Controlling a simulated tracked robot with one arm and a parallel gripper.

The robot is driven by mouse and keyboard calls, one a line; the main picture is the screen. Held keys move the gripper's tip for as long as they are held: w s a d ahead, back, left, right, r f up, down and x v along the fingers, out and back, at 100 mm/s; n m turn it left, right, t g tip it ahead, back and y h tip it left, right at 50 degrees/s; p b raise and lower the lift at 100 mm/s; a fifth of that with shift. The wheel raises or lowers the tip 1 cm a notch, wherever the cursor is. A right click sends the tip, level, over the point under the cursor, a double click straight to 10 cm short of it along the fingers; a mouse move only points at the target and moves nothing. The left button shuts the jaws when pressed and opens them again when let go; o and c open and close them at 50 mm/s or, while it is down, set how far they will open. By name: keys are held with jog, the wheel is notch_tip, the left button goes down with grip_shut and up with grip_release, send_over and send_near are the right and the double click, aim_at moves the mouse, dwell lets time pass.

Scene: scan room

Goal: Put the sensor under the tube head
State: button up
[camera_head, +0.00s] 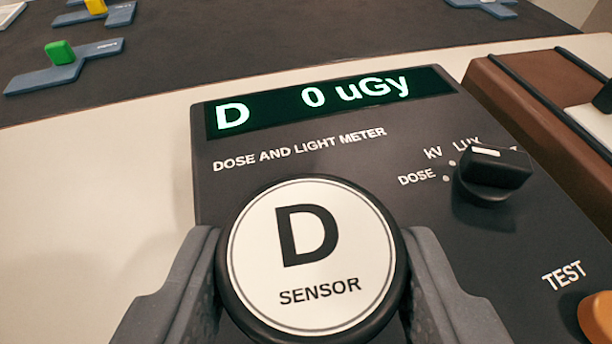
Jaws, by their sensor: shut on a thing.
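The sensor (336,262) is a round black puck with a white face marked "D SENSOR". My gripper (312,275) is shut on it, with one grey finger on its left side and one on its right. The sensor is in front of the dose and light meter (228,182), a dark box whose display (275,108) reads "D 0 uGy". I cannot tell whether the sensor touches the meter. The tube head is not in view.
The meter has a black knob (494,170) and an orange button (598,318) by "TEST". A brown case (530,95) stands at right. Blue-grey pieces with a green block (60,52) and a yellow block (96,6) lie on the dark area behind. The pale surface at left (95,215) is clear.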

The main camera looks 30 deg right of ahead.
aim_at(308, 282)
jog(key=shift+w+d, duration=0.6)
jog(key=shift+w, duration=0.35)
jog(key=shift+w+f+b, duration=0.2)
jog(key=shift+f+b, duration=0.4)
jog(key=shift+f, duration=0.65)
jog(key=shift+d+f+p, duration=0.1)
jog(key=shift+f+p, duration=0.2)
jog(key=shift+f, duration=0.1)
jog(key=shift+f, duration=0.15)
jog(key=o, duration=1)
jog(key=shift+o, duration=0.2)
jog(key=shift+f+b, duration=0.15)
jog(key=shift+b, duration=0.45)
jog(key=shift+s+r, duration=0.2)
jog(key=p+v, duration=0.2)
jog(key=v, duration=1.1)
jog(key=shift+s, duration=0.3)
